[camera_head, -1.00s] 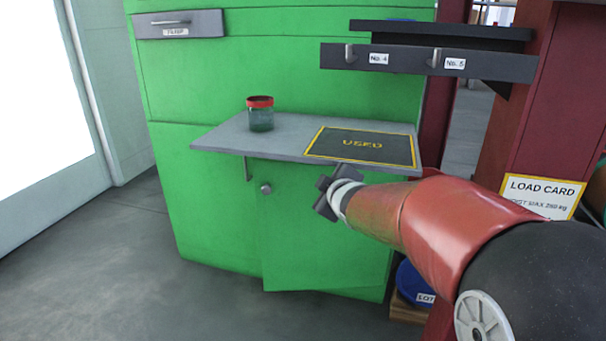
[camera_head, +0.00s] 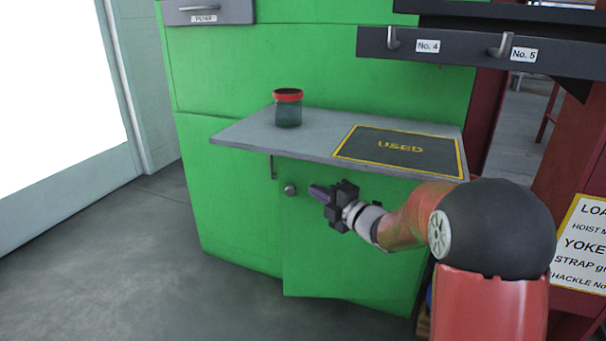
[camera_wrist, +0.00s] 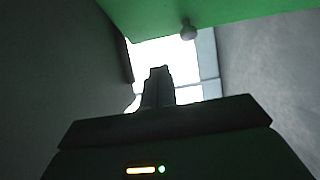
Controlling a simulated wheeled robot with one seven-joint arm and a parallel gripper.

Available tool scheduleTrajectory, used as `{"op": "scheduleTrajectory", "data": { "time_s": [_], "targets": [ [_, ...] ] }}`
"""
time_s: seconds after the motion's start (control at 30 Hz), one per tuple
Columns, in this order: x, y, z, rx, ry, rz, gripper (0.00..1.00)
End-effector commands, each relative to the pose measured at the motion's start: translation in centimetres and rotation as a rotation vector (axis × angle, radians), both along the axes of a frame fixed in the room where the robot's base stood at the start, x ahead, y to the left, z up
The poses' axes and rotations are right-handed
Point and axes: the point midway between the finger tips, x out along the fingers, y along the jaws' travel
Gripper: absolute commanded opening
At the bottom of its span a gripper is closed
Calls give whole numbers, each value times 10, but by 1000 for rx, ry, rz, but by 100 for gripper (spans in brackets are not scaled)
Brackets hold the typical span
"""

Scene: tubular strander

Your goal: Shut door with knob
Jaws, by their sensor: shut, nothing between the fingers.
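The green door (camera_head: 345,245) is in the lower part of the green cabinet, under the grey shelf. It looks slightly ajar, its lower edge standing out from the cabinet. Its round grey knob (camera_head: 290,189) is near the door's upper left corner; the knob also shows in the wrist view (camera_wrist: 188,32) at the top. My gripper (camera_head: 316,192) is shut and empty, in front of the door to the right of the knob, its fingers pointing left toward it. In the wrist view the shut fingers (camera_wrist: 158,88) are below the knob in the picture, with a gap between.
The grey shelf (camera_head: 245,135) juts out just above my gripper, with a red-lidded jar (camera_head: 288,108) and a dark "USED" mat (camera_head: 400,150) on it. A black rack with hooks (camera_head: 460,45) is at upper right. A red column with a sign (camera_head: 580,245) stands right. Floor at left is clear.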

Motion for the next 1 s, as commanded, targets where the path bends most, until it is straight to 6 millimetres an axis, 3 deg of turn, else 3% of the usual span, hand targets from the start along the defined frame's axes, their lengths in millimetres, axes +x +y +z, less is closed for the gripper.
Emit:
{"op": "scheduleTrajectory", "data": {
  "time_s": [0.33, 0.6, 1.0],
  "targets": [
    [54, 52, 1, 2, 2, 1, 0],
    [87, 48, 1, 1, 2, -3, 0],
    [91, 48, 0, 1, 3, -3, 0]
  ]
}}
